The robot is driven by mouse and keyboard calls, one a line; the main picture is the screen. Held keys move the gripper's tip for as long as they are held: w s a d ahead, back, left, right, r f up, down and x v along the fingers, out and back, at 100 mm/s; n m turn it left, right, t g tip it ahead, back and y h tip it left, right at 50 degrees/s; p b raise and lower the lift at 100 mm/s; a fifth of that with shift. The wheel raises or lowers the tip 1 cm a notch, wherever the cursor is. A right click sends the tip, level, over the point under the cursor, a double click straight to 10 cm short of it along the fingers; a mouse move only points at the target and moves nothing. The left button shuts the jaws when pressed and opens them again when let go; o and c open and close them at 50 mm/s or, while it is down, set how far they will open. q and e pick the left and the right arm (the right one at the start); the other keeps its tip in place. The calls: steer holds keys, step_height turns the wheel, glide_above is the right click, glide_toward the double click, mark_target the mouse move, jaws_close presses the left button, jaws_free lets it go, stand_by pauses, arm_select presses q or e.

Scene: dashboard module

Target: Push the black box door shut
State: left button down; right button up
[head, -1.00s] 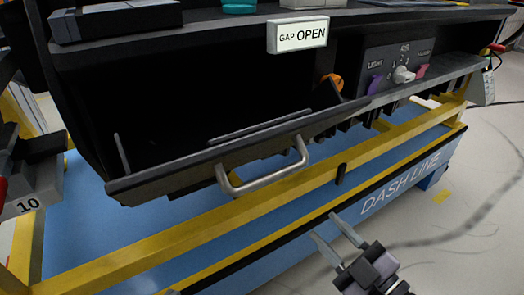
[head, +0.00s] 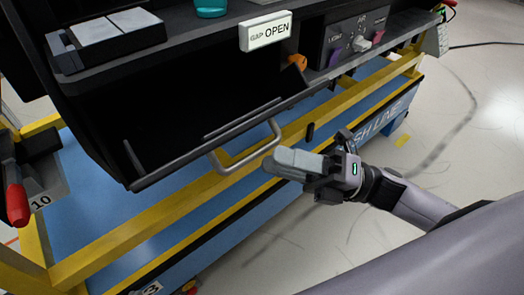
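The black box door (head: 168,171) hangs open at the front of the dark dashboard compartment. Its silver bar handle (head: 246,153) is on the outer face. The compartment interior behind it is dark, and no contents can be made out. My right gripper (head: 272,163) is beside the right end of the handle, on the near side of the door. Its two fingers look close together, seen side-on; whether they touch the handle cannot be told. My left gripper is not in view.
A white GAP OPEN sign (head: 266,31) sits above the compartment. A control panel with coloured knobs (head: 358,40) is to its right. A yellow rail (head: 170,215) of the blue cart runs below the door. A red-handled item (head: 17,203) is at far left.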

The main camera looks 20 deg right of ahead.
steer(key=shift+x, duration=1.75)
jaws_close()
